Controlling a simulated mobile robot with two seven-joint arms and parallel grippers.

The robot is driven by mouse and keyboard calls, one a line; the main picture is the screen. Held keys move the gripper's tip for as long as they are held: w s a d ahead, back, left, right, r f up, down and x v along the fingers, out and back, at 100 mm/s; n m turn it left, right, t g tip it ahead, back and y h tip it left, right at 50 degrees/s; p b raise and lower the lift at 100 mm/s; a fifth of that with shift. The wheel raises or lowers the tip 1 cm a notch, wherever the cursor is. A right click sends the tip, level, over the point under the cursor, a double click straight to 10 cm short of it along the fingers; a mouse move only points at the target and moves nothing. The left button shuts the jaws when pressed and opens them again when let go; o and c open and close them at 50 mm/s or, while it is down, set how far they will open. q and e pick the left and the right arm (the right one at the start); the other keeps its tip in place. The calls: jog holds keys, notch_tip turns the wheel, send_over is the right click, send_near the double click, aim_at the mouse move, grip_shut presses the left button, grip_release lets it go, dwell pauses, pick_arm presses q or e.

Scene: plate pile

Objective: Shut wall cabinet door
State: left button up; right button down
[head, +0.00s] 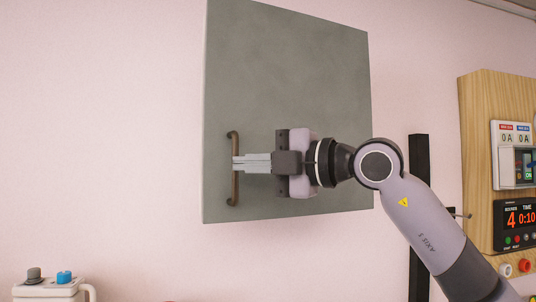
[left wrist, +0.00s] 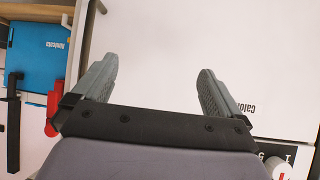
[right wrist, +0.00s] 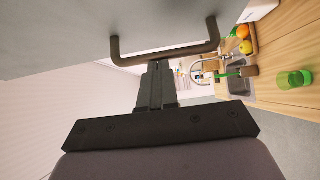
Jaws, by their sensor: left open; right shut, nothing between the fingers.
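The wall cabinet door (head: 290,80) is a grey-green panel. Its left edge looks taller than its right edge; the cabinet body behind it is hidden. A brown bar handle (head: 234,190) stands upright near the door's lower left edge. My right gripper (head: 238,163) is shut and empty, its fingertips at the middle of the handle. In the right wrist view the shut fingers (right wrist: 158,65) end at the handle bar (right wrist: 170,53), with the door (right wrist: 60,40) beyond; I cannot tell whether they touch. My left gripper (left wrist: 157,65) is open and empty, over a white surface.
A wooden panel with a timer display (head: 514,222) is on the right wall, beside a black vertical bar (head: 419,180). A white appliance (head: 50,290) is at lower left. The right wrist view shows a wooden counter (right wrist: 285,50) with a sink, fruit and a green cup (right wrist: 293,82).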

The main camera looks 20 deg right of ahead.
aim_at(227, 164)
jog(key=w, duration=0.2)
jog(key=w+a+m+t+h, duration=0.1)
jog(key=w, duration=0.1)
jog(key=w+a+m+t+h, duration=0.1)
jog(key=shift+w, duration=0.4)
jog(key=shift+w+d+h, duration=0.1)
jog(key=shift+w+h, duration=0.1)
jog(key=shift+h, duration=0.1)
jog(key=shift+d+r, duration=0.15)
jog(key=shift+r, duration=0.05)
